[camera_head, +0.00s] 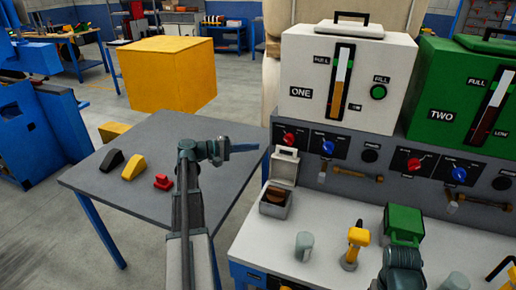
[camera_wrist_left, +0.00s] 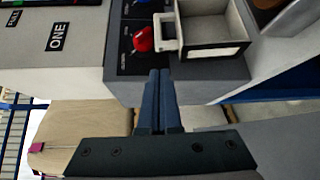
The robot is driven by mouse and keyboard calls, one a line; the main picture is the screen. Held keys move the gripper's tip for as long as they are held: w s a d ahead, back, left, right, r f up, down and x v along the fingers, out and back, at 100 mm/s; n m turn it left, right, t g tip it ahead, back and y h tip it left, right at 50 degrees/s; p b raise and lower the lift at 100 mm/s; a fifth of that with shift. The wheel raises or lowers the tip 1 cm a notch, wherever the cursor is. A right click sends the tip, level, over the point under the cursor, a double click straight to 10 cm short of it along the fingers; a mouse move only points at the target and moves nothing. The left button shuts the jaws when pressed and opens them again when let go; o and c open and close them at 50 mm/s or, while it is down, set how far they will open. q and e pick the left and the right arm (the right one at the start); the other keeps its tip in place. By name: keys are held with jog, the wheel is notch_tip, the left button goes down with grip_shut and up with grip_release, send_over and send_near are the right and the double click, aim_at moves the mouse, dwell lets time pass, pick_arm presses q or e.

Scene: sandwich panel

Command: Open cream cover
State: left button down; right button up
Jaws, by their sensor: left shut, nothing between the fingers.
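The small cream box (camera_head: 275,208) stands at the left end of the white counter with brown contents inside. Its cream cover (camera_head: 285,168) stands raised at the back of the box, handle at the top. In the left wrist view the cover (camera_wrist_left: 238,50) shows its hollow inside and its handle. My left gripper (camera_head: 248,147) is shut and empty, left of the cover and apart from it, pointing right. Its closed fingers (camera_wrist_left: 160,100) show in the left wrist view below the cover's handle. My right gripper is not visible; only part of my right arm shows at the bottom right.
The white dispenser ONE (camera_head: 310,105) and green dispenser TWO (camera_head: 443,112) stand behind the counter, above knobs and taps. A green box (camera_head: 403,222), yellow-handled tool (camera_head: 356,240) and grey cup (camera_head: 304,246) are on the counter. The grey table (camera_head: 120,190) holds small blocks.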

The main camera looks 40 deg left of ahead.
aim_at(278, 147)
pick_arm(q)
jog(key=x, duration=0.8)
jog(key=shift+f+b, duration=0.1)
jog(key=shift+b, duration=0.25)
jog(key=shift+s, duration=0.2)
jog(key=s, duration=0.2)
jog(key=r, duration=0.1)
jog(key=shift+s+d+m+t+b, duration=0.3)
jog(key=shift+s+d+m+b, duration=0.05)
jog(key=shift+s+m, duration=0.05)
jog(key=shift+f, duration=0.1)
